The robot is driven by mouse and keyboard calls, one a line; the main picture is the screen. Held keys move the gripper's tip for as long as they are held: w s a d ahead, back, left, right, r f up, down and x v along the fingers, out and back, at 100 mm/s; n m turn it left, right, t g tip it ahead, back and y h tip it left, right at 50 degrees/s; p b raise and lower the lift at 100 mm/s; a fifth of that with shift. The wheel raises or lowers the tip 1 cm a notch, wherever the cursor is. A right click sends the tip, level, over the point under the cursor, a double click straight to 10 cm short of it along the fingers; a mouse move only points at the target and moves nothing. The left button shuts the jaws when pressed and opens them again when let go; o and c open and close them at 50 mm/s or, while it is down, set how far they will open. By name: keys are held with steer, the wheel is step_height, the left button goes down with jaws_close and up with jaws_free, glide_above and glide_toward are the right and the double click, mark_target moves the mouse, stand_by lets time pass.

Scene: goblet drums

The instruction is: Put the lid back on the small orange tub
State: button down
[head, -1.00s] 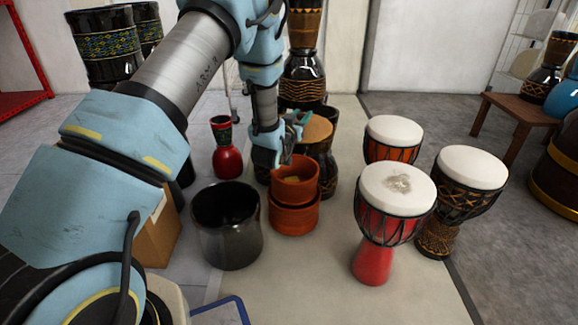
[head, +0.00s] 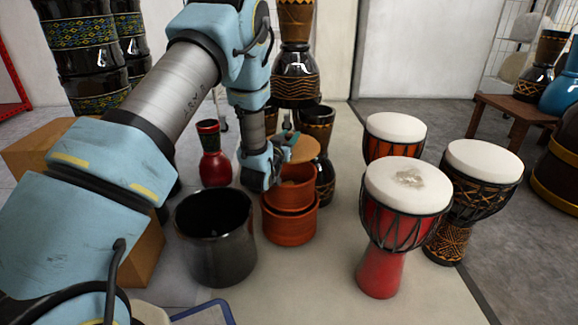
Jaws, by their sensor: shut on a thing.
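A small orange tub (head: 290,197) appears open at the top, sitting on or in a wider orange pot (head: 290,228) right of the black tub. My gripper (head: 288,138) is behind and above the tub, partly hidden by my own wrist. It is shut on a flat, round tan lid (head: 305,150). The lid is roughly level, just behind and above the tub's far rim in the picture, and apart from its near rim. The fingertips' contact with the lid is mostly hidden.
A large black tub (head: 215,250) stands to the left. Behind the lid is a dark goblet drum (head: 318,116). A small red drum (head: 214,166) stands at the back left. A red white-topped drum (head: 384,235) and others stand right. The mat's front is clear.

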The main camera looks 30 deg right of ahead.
step_height(320, 180, down, 7)
steer(key=b, duration=0.3)
steer(key=shift+f, duration=0.2)
steer(key=shift+f, duration=0.4)
steer(key=c, duration=0.5)
jaws_free()
steer(key=shift+c, duration=0.2)
steer(key=shift+r, duration=0.15)
steer(key=p+v, duration=0.5)
steer(key=v, duration=0.7)
steer(key=shift+r, duration=0.35)
